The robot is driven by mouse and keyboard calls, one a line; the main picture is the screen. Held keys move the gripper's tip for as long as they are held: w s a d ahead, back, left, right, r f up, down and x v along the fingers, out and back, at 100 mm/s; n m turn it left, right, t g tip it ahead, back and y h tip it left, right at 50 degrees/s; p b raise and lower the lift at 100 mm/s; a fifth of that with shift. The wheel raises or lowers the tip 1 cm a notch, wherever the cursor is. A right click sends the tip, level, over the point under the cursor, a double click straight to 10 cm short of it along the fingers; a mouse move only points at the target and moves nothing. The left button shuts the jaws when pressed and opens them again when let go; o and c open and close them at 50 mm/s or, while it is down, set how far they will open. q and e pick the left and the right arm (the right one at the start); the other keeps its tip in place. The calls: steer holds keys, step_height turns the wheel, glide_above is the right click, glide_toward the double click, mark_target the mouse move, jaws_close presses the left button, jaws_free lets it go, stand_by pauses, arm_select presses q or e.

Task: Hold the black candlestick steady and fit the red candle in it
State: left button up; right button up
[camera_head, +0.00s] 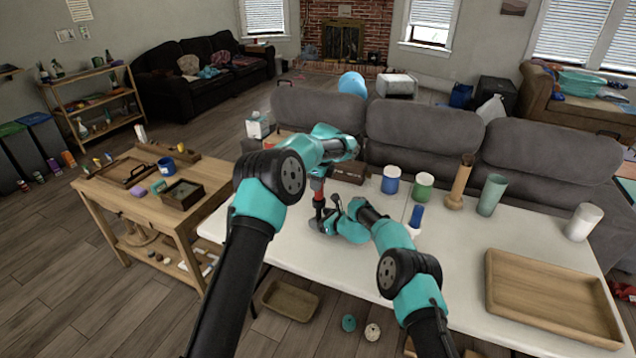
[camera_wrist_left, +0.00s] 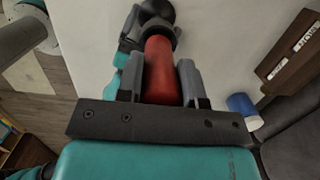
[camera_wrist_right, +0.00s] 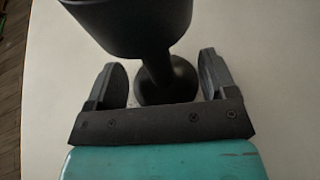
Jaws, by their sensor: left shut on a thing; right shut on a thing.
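The black candlestick stands on the white table, its lower part (camera_head: 317,226) partly hidden by my right gripper (camera_head: 335,218). In the right wrist view its wide cup (camera_wrist_right: 125,22) is near the camera, with the stem and round base beyond. My left gripper (camera_wrist_left: 160,75) is shut on the red candle (camera_wrist_left: 161,75), which also shows above the candlestick in the head view (camera_head: 318,186). The candle's far end meets the candlestick's black cup in the left wrist view; I cannot tell how deep it sits.
A blue cylinder (camera_head: 416,216), blue jar (camera_head: 391,181), green jar (camera_head: 424,187), wooden holder (camera_head: 459,184), teal cup (camera_head: 491,196) and white cup (camera_head: 583,222) stand to the right. A wooden tray (camera_head: 492,282) lies at the front right. The table's middle right is clear.

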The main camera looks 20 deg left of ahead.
arm_select(q)
steer(key=shift+f, duration=1.45)
arm_select(e)
steer(key=shift+f, duration=0.2)
arm_select(q)
steer(key=o, duration=1)
steer(key=r, duration=0.4)
steer(key=d+r, duration=0.1)
steer(key=r, duration=0.6)
steer(key=shift+s+d+r, duration=0.1)
steer(key=shift+d+r, duration=0.3)
arm_select(e)
steer(key=o, duration=0.7)
steer(key=shift+r, duration=0.1)
steer(key=shift+c, duration=0.2)
steer(key=shift+d+r, duration=0.1)
